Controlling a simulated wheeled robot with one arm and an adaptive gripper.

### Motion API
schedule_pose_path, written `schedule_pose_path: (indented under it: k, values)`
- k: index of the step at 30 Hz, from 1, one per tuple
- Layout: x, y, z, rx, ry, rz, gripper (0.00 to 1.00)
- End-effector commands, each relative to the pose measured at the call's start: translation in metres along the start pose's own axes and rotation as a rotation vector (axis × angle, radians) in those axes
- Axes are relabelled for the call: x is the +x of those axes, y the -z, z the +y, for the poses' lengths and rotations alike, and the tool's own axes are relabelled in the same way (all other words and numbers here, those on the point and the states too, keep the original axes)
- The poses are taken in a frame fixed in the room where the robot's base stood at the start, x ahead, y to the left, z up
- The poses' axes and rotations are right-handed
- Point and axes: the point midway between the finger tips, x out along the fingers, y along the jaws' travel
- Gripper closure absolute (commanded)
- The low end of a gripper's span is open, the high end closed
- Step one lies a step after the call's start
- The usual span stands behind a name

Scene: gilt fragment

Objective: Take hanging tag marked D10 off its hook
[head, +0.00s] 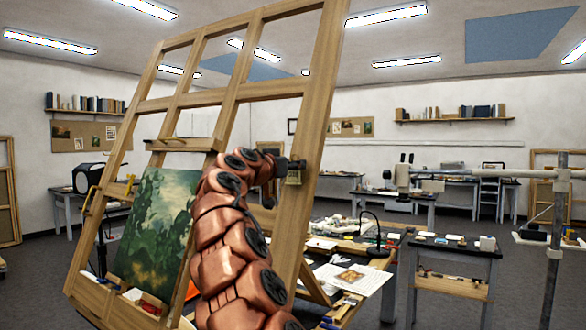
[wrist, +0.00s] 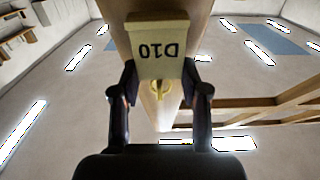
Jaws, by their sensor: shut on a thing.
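The tan tag marked D10 (wrist: 158,50) shows upside down in the wrist view, against the wooden post of the easel (wrist: 165,105). A small brass hook or ring (wrist: 160,92) shows at the tag's edge; I cannot tell whether the tag still hangs on it. My gripper (wrist: 160,72) has one dark finger on each side of the tag and is shut on it. In the head view the tag (head: 293,177) is a small pale piece just below my gripper (head: 296,164), at the easel's right post (head: 316,130).
A green painting (head: 155,230) rests on the easel's lower ledge, left of my arm. A table with papers (head: 355,275) stands behind the easel at right. A small cart (head: 455,250) and a metal stand (head: 555,250) are farther right. Dark floor lies between them.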

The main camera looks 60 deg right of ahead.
Motion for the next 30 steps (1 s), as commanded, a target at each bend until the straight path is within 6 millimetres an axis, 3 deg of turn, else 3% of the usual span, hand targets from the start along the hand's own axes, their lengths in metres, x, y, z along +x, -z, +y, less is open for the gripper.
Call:
schedule_pose_path:
  k: [30]
  values:
    - [-0.033, -0.001, 0.000, 0.001, 0.000, -0.001, 0.87]
